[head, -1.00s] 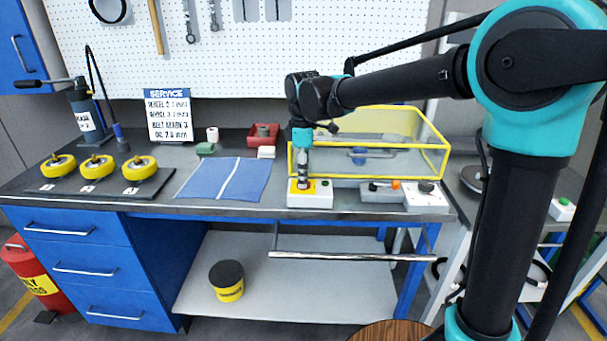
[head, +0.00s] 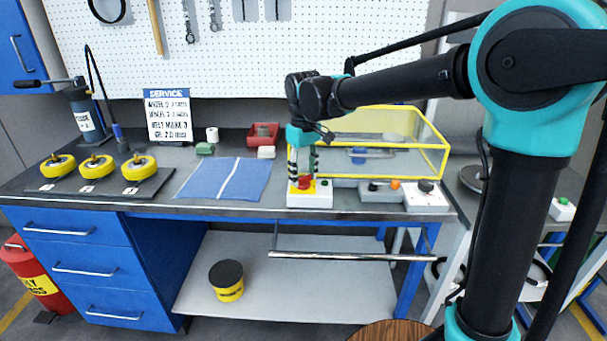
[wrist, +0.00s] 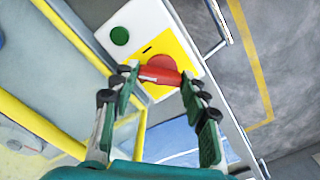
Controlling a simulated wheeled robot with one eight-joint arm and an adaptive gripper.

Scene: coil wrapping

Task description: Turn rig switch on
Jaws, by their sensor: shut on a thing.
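The rig switch is a red rotary knob (wrist: 163,68) on a yellow plate (wrist: 177,48). The plate is on a white box with a green button (wrist: 119,36) beside it. In the head view the white box (head: 310,201) sits at the bench's front edge and the red knob (head: 305,182) shows on top. My gripper (wrist: 160,76) is shut on the red knob's bar, one fingertip at each end. In the head view my gripper (head: 303,174) points down onto the knob. The fingers partly cover the plate.
A yellow-framed clear case (head: 420,160) stands right behind the box. A grey box with an orange-tipped lever (head: 380,196) and a white box with a black knob (head: 426,200) are to the right. A blue mat (head: 215,180) lies to the left.

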